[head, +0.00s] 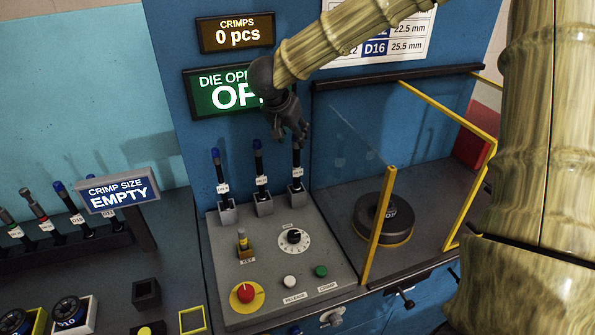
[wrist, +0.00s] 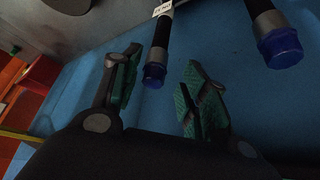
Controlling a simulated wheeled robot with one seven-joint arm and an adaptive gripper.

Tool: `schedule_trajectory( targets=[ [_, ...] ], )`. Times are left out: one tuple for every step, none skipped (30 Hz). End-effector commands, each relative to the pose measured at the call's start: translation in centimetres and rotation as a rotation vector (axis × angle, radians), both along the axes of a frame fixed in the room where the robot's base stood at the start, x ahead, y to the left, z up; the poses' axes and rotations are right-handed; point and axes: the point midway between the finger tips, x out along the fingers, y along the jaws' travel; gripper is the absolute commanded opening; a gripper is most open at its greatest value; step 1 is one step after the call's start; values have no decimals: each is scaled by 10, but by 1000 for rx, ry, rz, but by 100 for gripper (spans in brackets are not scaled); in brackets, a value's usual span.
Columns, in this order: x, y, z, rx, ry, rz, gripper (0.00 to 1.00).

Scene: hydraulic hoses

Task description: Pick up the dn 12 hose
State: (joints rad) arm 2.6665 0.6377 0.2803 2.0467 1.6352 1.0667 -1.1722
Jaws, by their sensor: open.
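Three upright black hoses with blue caps stand in square grey holders on the control panel in the head view: a left hose (head: 218,172), a middle hose (head: 259,165) and a right hose (head: 297,165). Each has a white label too small to read, so I cannot tell which is dn 12. My gripper (head: 290,132) is open and empty, at the top of the right hose. In the wrist view, one hose (wrist: 160,40) has its blue cap close to the gap between my open fingers (wrist: 160,80). Another hose (wrist: 264,25) is farther right, outside the fingers.
The grey control panel (head: 275,275) carries a red stop button (head: 245,293), a dial and a small lever. A yellow-framed guard (head: 379,225) encloses a black round die unit (head: 383,219) at right.

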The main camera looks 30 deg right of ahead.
Motion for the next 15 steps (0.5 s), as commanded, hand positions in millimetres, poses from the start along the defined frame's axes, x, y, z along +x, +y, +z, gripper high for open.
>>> schedule_trajectory(
  targets=[
    [2, -3, -6, 1, 3, -1, 44],
    [2, -5, -9, 1, 3, -1, 44],
    [3, -7, -13, 0, 2, -2, 44],
    [4, -8, -15, 0, 2, -2, 44],
    [4, -9, -17, -1, 1, -2, 44],
    [5, -10, -19, 0, 2, -2, 44],
    [5, -11, -21, 0, 2, -2, 44],
    [5, -12, -22, 0, 2, -2, 44],
    [4, -13, -24, 1, 3, -2, 44],
    [4, -14, -26, 1, 3, -2, 44],
    [4, -15, -29, 1, 3, -2, 44],
    [4, -17, -34, 0, 3, -4, 44],
    [4, -19, -37, 1, 4, -4, 44],
    [4, -20, -41, 0, 4, -3, 44],
    [4, -22, -45, 1, 4, -4, 44]
  ],
)
